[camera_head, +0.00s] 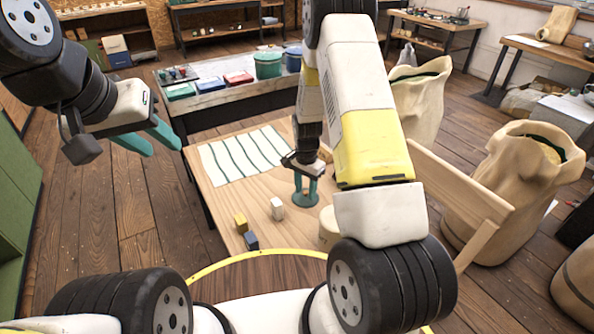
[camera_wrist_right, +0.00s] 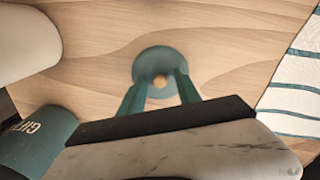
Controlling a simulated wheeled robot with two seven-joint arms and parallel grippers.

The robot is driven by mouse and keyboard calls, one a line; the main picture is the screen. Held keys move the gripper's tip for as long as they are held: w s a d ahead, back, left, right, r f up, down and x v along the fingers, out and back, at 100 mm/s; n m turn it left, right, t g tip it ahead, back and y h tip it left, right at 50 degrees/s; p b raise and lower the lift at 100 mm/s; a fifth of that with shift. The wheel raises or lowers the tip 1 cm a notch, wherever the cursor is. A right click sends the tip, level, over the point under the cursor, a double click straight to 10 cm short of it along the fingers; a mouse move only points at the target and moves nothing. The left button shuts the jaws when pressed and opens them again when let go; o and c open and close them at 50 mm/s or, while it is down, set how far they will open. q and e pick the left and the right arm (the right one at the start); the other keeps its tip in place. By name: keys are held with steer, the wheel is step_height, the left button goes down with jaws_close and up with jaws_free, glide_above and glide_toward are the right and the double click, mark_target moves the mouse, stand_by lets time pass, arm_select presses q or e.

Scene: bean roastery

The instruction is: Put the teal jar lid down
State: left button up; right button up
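The round teal jar lid (camera_head: 311,202) lies flat on the light wooden table, as far as I can tell, and has a small wooden knob. It also shows in the right wrist view (camera_wrist_right: 160,58). My right gripper (camera_head: 306,189) points down over it, its teal fingers on either side of the knob. In the wrist view a gap shows between each fingertip and the knob, so the right gripper (camera_wrist_right: 160,82) looks open around it. My left gripper (camera_head: 153,142) is open and empty, off the table at the upper left.
A striped cloth (camera_head: 240,157) covers the table's far left. White (camera_head: 277,208), yellow (camera_head: 240,222) and dark (camera_head: 251,240) small blocks stand near the front. A cream container (camera_head: 328,234) is partly behind my right arm. A teal lettered container (camera_wrist_right: 38,140) shows in the wrist view.

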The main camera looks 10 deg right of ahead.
step_height(320, 180, up, 12)
steer(key=r, duration=0.1)
step_height(320, 180, up, 8)
steer(key=n+t, duration=0.1)
steer(key=n, duration=0.1)
glide_above(305, 192)
steer(key=s, duration=0.2)
steer(key=s+a+r+n+t+y, duration=0.2)
steer(key=s+r+n+t, duration=0.3)
steer(key=s+r, duration=1.3)
steer(key=s+n, duration=0.3)
steer(key=s, duration=0.1)
steer(key=shift+s, duration=0.1)
